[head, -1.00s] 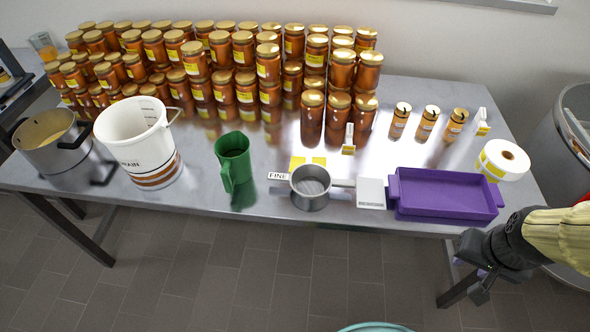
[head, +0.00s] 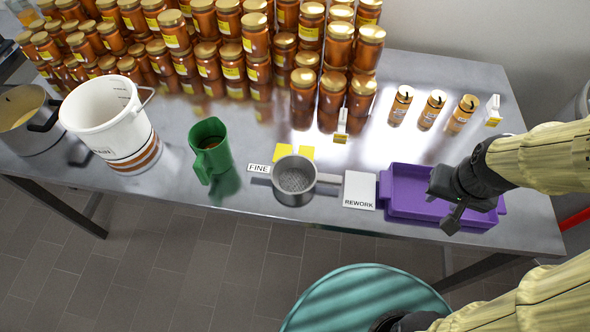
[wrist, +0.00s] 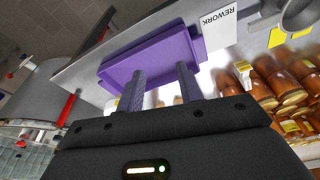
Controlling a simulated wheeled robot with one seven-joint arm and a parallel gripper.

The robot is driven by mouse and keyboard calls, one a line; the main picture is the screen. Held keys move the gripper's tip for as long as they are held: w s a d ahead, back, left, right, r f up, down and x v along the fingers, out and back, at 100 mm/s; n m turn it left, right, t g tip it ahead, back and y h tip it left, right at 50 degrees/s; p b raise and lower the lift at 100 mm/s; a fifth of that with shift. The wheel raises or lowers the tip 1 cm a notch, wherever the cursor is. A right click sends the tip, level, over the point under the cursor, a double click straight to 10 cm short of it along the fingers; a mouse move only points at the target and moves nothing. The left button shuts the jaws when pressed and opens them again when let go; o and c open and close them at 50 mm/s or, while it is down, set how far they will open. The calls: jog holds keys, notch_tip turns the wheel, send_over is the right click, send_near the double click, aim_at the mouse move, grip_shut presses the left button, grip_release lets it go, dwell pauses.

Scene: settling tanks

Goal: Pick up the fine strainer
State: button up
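The fine strainer (head: 294,180) is a small grey metal pan with a mesh bottom and a handle pointing right. It sits on the steel table beside a card (head: 258,168) reading FINE. In the wrist view part of it (wrist: 298,14) shows at the upper right edge. My gripper (head: 452,203) is in front of and above the purple tray, well to the right of the strainer. In the wrist view its two fingers (wrist: 160,90) stand apart with nothing between them.
The purple tray (head: 425,212) and the REWORK card (head: 359,190) lie between my gripper and the strainer. A green jug (head: 210,150) and a white bucket (head: 112,130) stand left. Stacked honey jars (head: 255,45) fill the back. A teal round thing (head: 365,300) is in front, below.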

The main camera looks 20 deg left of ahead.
jog(key=o, duration=0.3)
jog(key=shift+s+f, duration=0.1)
jog(key=shift+s, duration=0.25)
jog(key=w+a+f+m+g+y+b, duration=0.2)
jog(key=a+f+m+g+y, duration=0.1)
jog(key=f+m, duration=0.15)
jog(key=w+a+f+m+g+y+b, duration=0.2)
jog(key=f+m, duration=0.2)
jog(key=f, duration=0.2)
jog(key=w+a+m+y, duration=0.1)
jog(key=w+m+y, duration=0.1)
jog(key=w+a+f+m+y+b, duration=0.1)
jog(key=w+a+m+y, duration=0.1)
jog(key=y, duration=0.1)
jog(key=w+a+m+g+y+b, duration=0.1)
jog(key=w+m+y, duration=0.1)
jog(key=shift+a+f+y, duration=0.15)
jog(key=shift+y, duration=0.15)
jog(key=shift+w+m, duration=0.25)
jog(key=shift+m, duration=0.1)
jog(key=shift+a+r+y, duration=0.1)
jog(key=shift+r+y, duration=0.15)
jog(key=shift+y, duration=0.05)
jog(key=x, duration=1.2)
jog(key=shift+w+a+f+p, duration=0.1)
jog(key=shift+p, duration=0.3)
